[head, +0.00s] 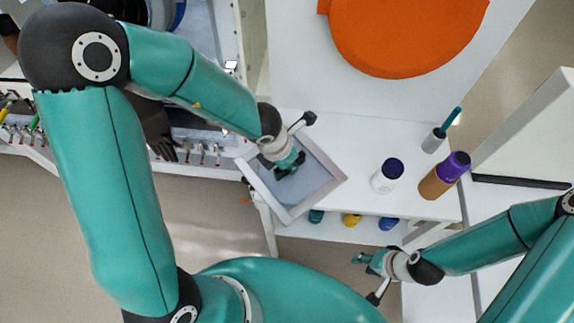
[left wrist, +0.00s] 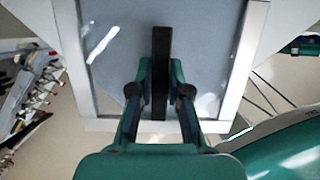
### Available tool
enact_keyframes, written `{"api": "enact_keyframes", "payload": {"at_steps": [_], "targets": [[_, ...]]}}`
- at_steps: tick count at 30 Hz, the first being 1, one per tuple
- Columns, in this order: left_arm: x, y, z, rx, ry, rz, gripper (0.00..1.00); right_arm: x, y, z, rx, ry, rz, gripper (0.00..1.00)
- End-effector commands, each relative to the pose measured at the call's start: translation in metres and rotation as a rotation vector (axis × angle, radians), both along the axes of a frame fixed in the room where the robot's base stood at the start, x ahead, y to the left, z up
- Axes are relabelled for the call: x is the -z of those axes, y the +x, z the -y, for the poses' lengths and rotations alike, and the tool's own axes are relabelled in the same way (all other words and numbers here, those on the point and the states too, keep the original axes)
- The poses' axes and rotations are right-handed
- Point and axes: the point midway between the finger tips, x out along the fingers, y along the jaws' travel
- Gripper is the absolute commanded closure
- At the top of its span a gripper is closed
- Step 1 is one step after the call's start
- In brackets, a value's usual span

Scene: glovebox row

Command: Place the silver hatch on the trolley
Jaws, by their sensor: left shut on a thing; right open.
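The silver hatch (head: 309,186) is a square grey panel with a pale metal frame. My left gripper (head: 289,166) is shut on its black handle, which also shows between the fingers in the left wrist view (left wrist: 160,62). The hatch overlaps the left front corner of the white trolley (head: 350,128) in the head view. I cannot tell whether it touches the top. My right gripper (head: 362,259) is open and empty, in front of the trolley and below its front edge in the picture.
Several coloured items sit on the lower shelf. The glovebox row (head: 215,40) is at left.

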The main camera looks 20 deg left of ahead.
Motion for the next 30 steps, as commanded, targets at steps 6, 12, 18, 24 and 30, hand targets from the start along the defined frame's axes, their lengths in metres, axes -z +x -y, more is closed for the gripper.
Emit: {"api": "enact_keyframes", "payload": {"at_steps": [6,12,18,24,30], "targets": [[0.002,-0.002,0.000,0.002,0.001,-0.007,0.81,0.000,0.000,0.000,0.000,0.000,0.000,0.60],[0.002,-0.001,0.000,0.002,0.001,-0.005,0.59,-0.001,0.000,0.000,0.000,0.000,0.000,0.60],[0.001,-0.001,0.000,0.002,0.001,-0.004,0.59,-0.001,0.000,0.000,0.000,0.000,0.000,0.60],[-0.013,-0.003,-0.001,0.002,0.001,-0.002,0.59,-0.010,0.000,0.000,0.000,0.000,0.000,0.60],[-0.049,-0.010,-0.006,0.001,0.001,-0.001,0.59,-0.035,0.000,0.000,0.000,0.000,0.000,0.60]]}}
